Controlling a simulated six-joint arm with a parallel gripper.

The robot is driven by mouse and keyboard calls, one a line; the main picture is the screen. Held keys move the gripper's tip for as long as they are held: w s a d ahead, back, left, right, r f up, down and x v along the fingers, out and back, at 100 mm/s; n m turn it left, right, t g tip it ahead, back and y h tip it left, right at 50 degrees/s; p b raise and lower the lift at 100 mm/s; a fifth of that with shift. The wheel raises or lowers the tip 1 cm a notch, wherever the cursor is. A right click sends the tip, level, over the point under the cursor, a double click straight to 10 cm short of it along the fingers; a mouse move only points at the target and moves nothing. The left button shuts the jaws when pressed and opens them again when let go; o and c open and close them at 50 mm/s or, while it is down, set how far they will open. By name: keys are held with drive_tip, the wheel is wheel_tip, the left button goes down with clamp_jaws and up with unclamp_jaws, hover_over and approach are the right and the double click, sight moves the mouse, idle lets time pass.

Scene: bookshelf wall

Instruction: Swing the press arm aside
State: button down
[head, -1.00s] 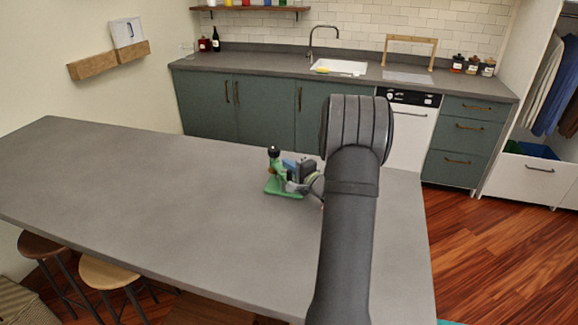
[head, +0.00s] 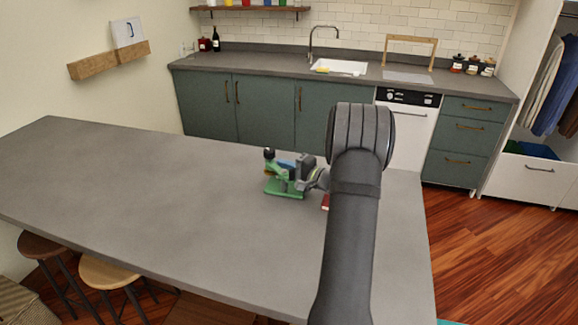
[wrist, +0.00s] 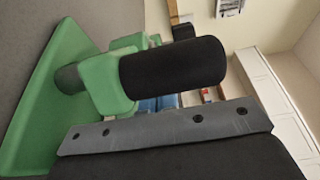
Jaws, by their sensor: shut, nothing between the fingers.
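The green press (head: 284,192) stands on the grey table, with a flat base and an arm ending in a black handle (head: 269,154). In the wrist view the black handle (wrist: 172,68) sticks out from a green collar on the press arm (wrist: 105,82), close beside my gripper. The green base (wrist: 40,105) fills the left side there. My gripper (head: 299,182) is at the right side of the press, shut with nothing held. Its fingertips are small in the head view, and I cannot tell whether they touch the press arm.
A blue item (head: 286,163) lies behind the press. A small red item (head: 325,202) lies beside my arm, partly hidden by it. The table (head: 150,200) is bare to the left. Stools (head: 107,273) stand at its front edge.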

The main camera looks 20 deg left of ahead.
idle(0.3)
drive_tip(key=w+d, duration=0.3)
drive_tip(key=shift+w+d, duration=0.1)
drive_tip(key=shift+w, duration=0.05)
drive_tip(key=v, duration=1.2)
drive_tip(key=s+v, duration=0.1)
drive_tip(key=v, duration=0.5)
drive_tip(key=shift+s+r, duration=0.1)
drive_tip(key=shift+s+d+m+t, duration=0.3)
drive_tip(key=shift+s+d+t, duration=0.1)
drive_tip(key=shift+d, duration=0.25)
drive_tip(key=x, duration=1.9)
drive_tip(key=shift+w+a+f, duration=0.2)
drive_tip(key=shift+f, duration=0.25)
drive_tip(key=shift+s+a, duration=1.1)
drive_tip(key=shift+a, duration=0.05)
drive_tip(key=shift+s+a, duration=0.25)
drive_tip(key=shift+s, duration=0.2)
